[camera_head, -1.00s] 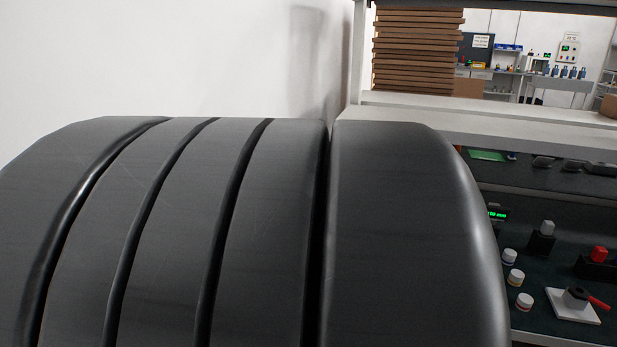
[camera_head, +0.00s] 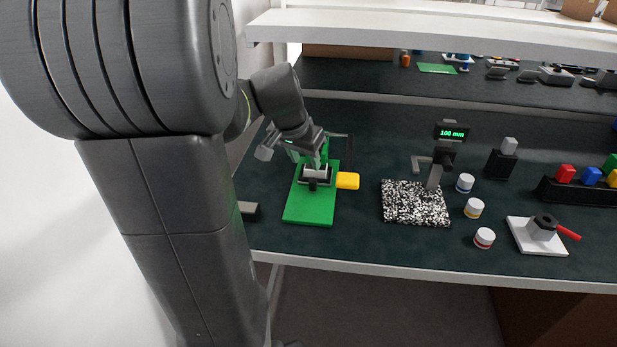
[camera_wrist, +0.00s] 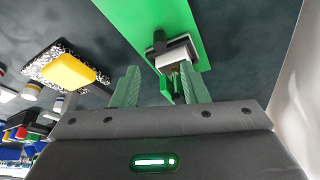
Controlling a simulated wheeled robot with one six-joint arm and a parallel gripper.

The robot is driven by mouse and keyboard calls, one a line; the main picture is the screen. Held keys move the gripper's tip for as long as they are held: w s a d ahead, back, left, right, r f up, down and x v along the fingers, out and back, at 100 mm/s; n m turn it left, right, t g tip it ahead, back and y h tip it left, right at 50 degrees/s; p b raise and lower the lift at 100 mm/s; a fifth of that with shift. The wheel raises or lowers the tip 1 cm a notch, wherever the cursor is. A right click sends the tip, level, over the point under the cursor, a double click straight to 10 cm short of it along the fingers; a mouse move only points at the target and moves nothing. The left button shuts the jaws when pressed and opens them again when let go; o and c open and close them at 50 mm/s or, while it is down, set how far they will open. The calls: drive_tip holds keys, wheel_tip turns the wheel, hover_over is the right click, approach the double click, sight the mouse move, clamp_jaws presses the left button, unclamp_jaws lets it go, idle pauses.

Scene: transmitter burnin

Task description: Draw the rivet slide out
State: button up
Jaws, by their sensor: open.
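A bright green plate (camera_head: 308,212) lies at the left of the bench and bears a small black-and-white fixture (camera_head: 314,176), also in the wrist view (camera_wrist: 176,54). A yellow block (camera_head: 347,180) sticks out at the fixture's right; it shows at the left of the wrist view (camera_wrist: 68,71). I cannot tell for sure which part is the rivet slide. My gripper (camera_head: 309,158) is over the plate's far part, close to the fixture. In the wrist view its green fingers (camera_wrist: 159,70) are apart, with the fixture beyond and between them. I cannot tell whether they touch it.
A speckled black-and-white block (camera_head: 412,203) and a post with a "100 mm" display (camera_head: 452,132) stand right of the plate. Several white jars and a red-handled device (camera_head: 543,230) are further right. A shelf (camera_head: 420,26) overhangs the back.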

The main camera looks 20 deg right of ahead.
sight(313, 181)
drive_tip(key=b+x, duration=0.1)
drive_tip(key=x, duration=0.8)
drive_tip(key=shift+a, duration=0.1)
drive_tip(key=shift+s, duration=0.1)
clamp_jaws()
